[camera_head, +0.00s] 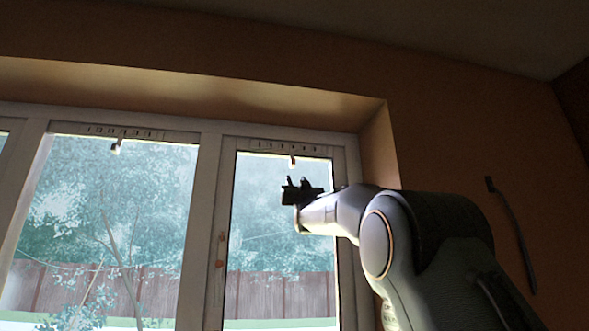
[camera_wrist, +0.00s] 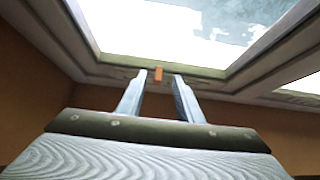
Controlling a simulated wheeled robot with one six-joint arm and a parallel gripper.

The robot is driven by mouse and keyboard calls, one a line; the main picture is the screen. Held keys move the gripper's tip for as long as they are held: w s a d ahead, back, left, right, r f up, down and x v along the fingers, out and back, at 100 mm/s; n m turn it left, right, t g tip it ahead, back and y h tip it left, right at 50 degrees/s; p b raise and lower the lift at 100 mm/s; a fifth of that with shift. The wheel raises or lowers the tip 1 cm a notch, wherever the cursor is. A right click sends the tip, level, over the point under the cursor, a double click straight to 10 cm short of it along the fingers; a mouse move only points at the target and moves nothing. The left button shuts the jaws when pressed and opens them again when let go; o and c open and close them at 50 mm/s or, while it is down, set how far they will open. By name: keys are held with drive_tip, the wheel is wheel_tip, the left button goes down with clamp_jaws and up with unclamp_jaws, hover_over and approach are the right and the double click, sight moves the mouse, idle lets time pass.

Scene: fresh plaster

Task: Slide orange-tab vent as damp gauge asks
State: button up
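The right window's vent strip (camera_head: 285,146) runs along the top of its frame. A small tab (camera_head: 293,161) hangs from it, right of the strip's middle; it looks orange in the wrist view (camera_wrist: 158,73). My gripper (camera_head: 303,182) is just below the tab in the head view, with a visible gap. In the wrist view my gripper (camera_wrist: 159,77) is open and empty, its two fingers apart, and the tab appears between and beyond the fingertips. I cannot make out a damp gauge in either view.
A second vent strip (camera_head: 128,132) with a pale tab (camera_head: 116,147) tops the left window.

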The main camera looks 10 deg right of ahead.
sight(294, 164)
drive_tip(key=shift+t, duration=0.4)
drive_tip(key=r+p, duration=0.1)
drive_tip(key=r, duration=0.1)
drive_tip(key=w+r+p, duration=0.1)
drive_tip(key=r+p, duration=0.1)
drive_tip(key=w+r+p, duration=0.1)
drive_tip(key=r+p, duration=0.1)
drive_tip(key=shift+w+r, duration=0.2)
drive_tip(key=shift+r, duration=0.1)
drive_tip(key=p+x, duration=0.2)
drive_tip(key=p, duration=0.1)
drive_tip(key=shift+w, duration=0.25)
drive_tip(key=shift+r, duration=0.1)
drive_tip(key=shift+c, duration=0.5)
clamp_jaws()
